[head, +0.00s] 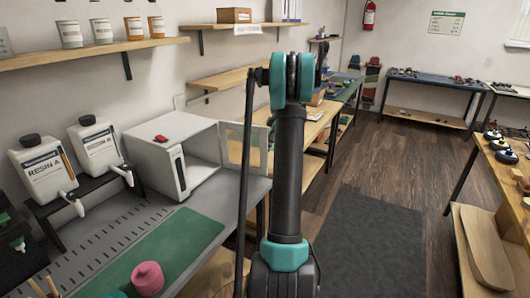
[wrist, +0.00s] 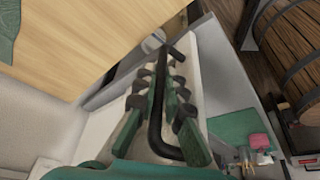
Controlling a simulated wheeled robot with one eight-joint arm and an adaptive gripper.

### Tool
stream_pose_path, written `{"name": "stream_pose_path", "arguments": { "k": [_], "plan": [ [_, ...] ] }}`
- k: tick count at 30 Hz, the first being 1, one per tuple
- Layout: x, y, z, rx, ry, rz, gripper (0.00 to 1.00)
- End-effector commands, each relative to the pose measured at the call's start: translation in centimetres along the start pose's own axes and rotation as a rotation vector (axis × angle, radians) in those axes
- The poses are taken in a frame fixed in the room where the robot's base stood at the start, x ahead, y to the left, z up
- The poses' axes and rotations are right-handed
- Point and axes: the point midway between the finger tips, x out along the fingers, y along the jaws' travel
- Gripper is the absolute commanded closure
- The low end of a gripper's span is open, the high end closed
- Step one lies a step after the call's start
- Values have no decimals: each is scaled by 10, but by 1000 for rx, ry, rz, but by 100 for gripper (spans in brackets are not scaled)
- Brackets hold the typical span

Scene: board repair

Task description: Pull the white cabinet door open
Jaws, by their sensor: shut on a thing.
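The white cabinet (head: 160,140) stands on the grey bench at left in the head view, its interior showing on the right side. A pale framed door with a see-through pane (head: 235,146) stands swung out from the cabinet's far edge, partly behind my arm. In the wrist view, my gripper (wrist: 160,88) has its green fingers with dark pads on both sides of a long black bar handle (wrist: 157,120), shut on it. The white door surface (wrist: 210,62) lies behind the handle. In the head view my arm hides the gripper and handle.
Resin bottles (head: 42,170) stand left of the cabinet, and a small red item (head: 161,140) lies on top. A green mat (head: 165,250) with a pink object (head: 147,278) is in front. Open floor (head: 375,235) lies to the right.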

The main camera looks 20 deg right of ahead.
Motion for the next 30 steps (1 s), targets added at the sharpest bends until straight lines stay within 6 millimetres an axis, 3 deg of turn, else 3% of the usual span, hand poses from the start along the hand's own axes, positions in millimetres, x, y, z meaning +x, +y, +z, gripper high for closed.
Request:
{"name": "stream_pose_path", "arguments": {
  "k": [16, 17, 19, 30],
  "plan": [
    [-2, 5, 5, 5, -6, 1, 100],
    [-2, 5, 5, 6, -6, 1, 88],
    [-2, 5, 5, 5, -6, 1, 81],
    [-6, 5, 3, 3, -2, 1, 81]
  ]
}}
